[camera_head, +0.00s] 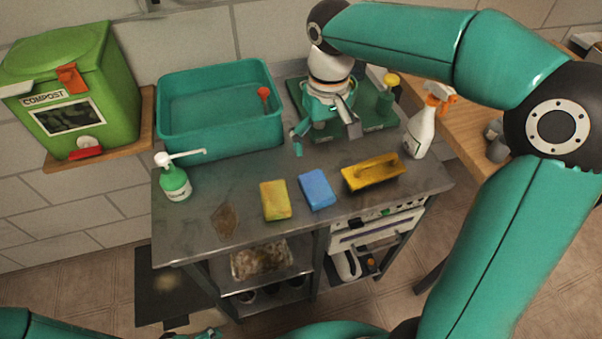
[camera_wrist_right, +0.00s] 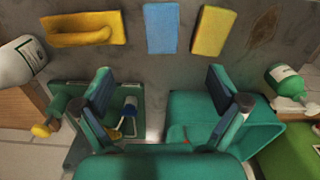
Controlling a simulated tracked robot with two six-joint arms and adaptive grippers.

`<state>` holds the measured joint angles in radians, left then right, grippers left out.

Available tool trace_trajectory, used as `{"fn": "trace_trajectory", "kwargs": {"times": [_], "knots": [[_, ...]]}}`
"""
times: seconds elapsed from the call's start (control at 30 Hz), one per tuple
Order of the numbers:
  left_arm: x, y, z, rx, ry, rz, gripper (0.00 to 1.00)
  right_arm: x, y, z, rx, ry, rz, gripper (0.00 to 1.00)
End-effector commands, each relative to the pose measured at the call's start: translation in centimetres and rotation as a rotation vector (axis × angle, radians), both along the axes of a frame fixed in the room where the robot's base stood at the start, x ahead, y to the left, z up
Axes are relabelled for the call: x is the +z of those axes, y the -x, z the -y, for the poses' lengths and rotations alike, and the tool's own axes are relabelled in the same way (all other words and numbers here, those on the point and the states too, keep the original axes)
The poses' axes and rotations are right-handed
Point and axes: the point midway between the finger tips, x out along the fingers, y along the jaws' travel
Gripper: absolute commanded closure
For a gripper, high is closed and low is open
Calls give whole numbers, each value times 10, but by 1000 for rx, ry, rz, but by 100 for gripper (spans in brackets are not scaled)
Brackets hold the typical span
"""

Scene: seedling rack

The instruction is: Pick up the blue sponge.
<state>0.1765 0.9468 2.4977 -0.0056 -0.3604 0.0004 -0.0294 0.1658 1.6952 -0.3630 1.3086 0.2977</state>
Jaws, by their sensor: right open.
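The blue sponge (camera_head: 317,189) lies flat on the grey metal table, between a yellow sponge (camera_head: 275,200) and a yellow float with a handle (camera_head: 372,174). In the right wrist view the blue sponge (camera_wrist_right: 161,27) is at the top middle, beyond the fingertips. My right gripper (camera_head: 324,132) is open and empty, above the back part of the table, behind the blue sponge in the head view. Its two fingers also show spread apart in the right wrist view (camera_wrist_right: 160,88). Nothing covers the sponge.
A teal basin (camera_head: 220,139) stands at the back left, with a green pump bottle (camera_head: 175,182) before it. A green tray (camera_head: 381,131) lies at the back under my right gripper. A white spray bottle (camera_head: 421,132) stands at the right. The table's front left is clear except for a brown stain.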

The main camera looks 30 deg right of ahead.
Motion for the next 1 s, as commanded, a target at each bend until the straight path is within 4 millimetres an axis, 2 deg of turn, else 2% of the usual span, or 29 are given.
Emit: {"fn": "trace_trajectory", "kwargs": {"times": [0.17,0.6,1.0], "knots": [[-1,1,0,0,0,-1,0,-13,0,-1,5,0,-3,3],[0,1,0,0,0,-1,0,-99,-4,-6,19,0,-5,3],[5,0,0,0,0,-1,0,-131,-8,-8,21,-1,-5,3]]}}
